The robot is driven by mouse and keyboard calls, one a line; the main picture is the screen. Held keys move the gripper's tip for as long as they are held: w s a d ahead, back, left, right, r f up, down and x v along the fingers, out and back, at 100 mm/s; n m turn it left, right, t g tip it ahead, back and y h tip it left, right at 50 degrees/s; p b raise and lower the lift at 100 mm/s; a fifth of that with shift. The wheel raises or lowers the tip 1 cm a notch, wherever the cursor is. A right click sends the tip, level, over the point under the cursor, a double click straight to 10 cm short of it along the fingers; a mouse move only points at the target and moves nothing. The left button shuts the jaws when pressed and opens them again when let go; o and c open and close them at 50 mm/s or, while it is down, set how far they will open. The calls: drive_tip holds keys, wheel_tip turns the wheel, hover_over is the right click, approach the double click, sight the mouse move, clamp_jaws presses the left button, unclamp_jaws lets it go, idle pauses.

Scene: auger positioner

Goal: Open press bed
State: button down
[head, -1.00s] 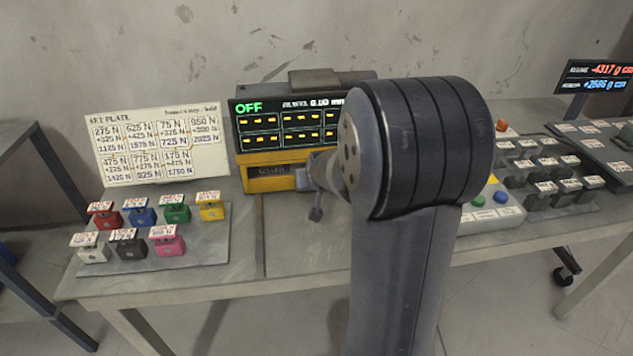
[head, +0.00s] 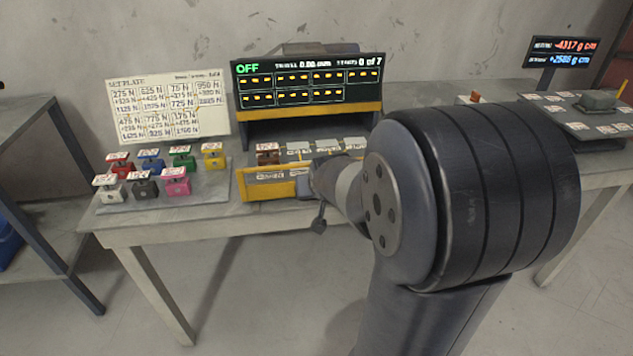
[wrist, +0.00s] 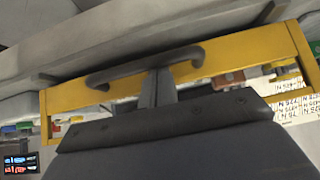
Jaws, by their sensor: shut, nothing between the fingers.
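The press (head: 308,80) has a dark display reading OFF and a dark opening below its yellow band. Its yellow-fronted bed (head: 268,190) stands slid out toward me, with a brown block and several pale blocks on it. In the wrist view the yellow bed front (wrist: 75,98) spans the picture, with a dark bar handle (wrist: 125,72) across it. My gripper (wrist: 158,88) is shut and empty, its fingertips at the handle; contact is unclear. In the head view my wrist largely covers the gripper and the right part of the bed front.
A tray (head: 215,196) of several coloured weights stands on the table left of the bed, before a set plate (head: 168,110). A readout screen (head: 562,52) stands at the right. A shelf (head: 40,200) is at far left. Floor before the table is clear.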

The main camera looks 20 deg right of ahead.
drive_tip(key=shift+s+a+f, duration=0.1)
drive_tip(key=shift+s+a, duration=0.2)
drive_tip(key=shift+s, duration=0.65)
drive_tip(key=shift+s+a, duration=0.25)
drive_tip(key=shift+s, duration=0.65)
